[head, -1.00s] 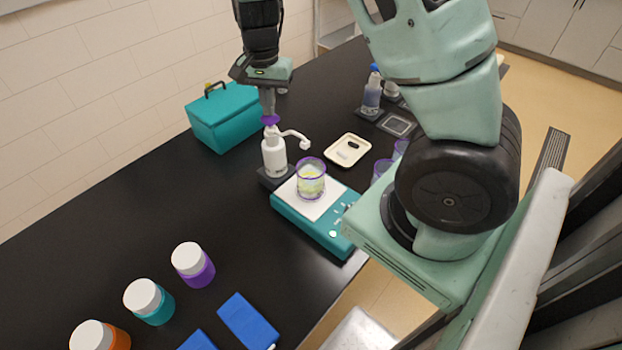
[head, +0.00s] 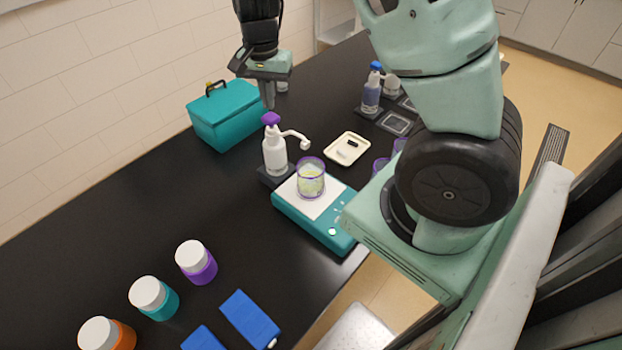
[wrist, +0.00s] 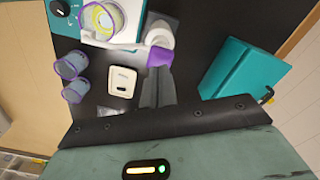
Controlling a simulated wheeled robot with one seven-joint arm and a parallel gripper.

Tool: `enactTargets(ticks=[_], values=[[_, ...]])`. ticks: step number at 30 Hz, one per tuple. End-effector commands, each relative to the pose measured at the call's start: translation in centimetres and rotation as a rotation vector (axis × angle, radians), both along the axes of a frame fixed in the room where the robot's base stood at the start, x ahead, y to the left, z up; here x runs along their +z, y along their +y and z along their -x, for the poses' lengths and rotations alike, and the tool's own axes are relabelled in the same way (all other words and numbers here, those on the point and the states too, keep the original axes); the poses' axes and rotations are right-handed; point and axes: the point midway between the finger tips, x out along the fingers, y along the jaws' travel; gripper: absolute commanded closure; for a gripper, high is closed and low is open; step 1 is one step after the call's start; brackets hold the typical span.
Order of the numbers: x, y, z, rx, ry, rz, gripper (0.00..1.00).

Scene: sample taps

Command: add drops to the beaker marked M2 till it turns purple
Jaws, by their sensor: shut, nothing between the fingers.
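A clear beaker (head: 311,180) with purple bands holds pale yellow-green liquid; no M2 mark is readable. It stands on the white top of a teal scale-like device (head: 318,222), and also shows in the wrist view (wrist: 101,20). A white pump bottle (head: 275,156) with a purple head (head: 271,118) stands just behind-left of it, its spout reaching towards the beaker. The purple head shows in the wrist view (wrist: 160,57). My gripper (head: 269,106) is shut and empty, just above the purple head, with a small gap seeming to separate them.
A teal box (head: 226,118) stands left of my gripper. A cream tray (head: 347,149) lies behind the beaker. Two purple-banded beakers (wrist: 73,77) are nearby. A blue-topped bottle (head: 371,92) stands farther back. Capped jars (head: 196,262) and blue blocks (head: 249,318) are in the front.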

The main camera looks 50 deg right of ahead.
Motion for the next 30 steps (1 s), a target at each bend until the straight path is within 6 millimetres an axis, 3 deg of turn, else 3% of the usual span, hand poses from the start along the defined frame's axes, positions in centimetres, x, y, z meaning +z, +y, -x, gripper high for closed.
enactTargets(ticks=[3, 15, 30], values=[[1.7, 0.0, 0.0, 0.000, -0.001, -0.001, 1.00], [5.2, 0.0, 0.0, 0.001, 0.000, 0.000, 1.00], [5.1, 0.0, 0.0, 0.000, 0.000, 0.000, 1.00]])
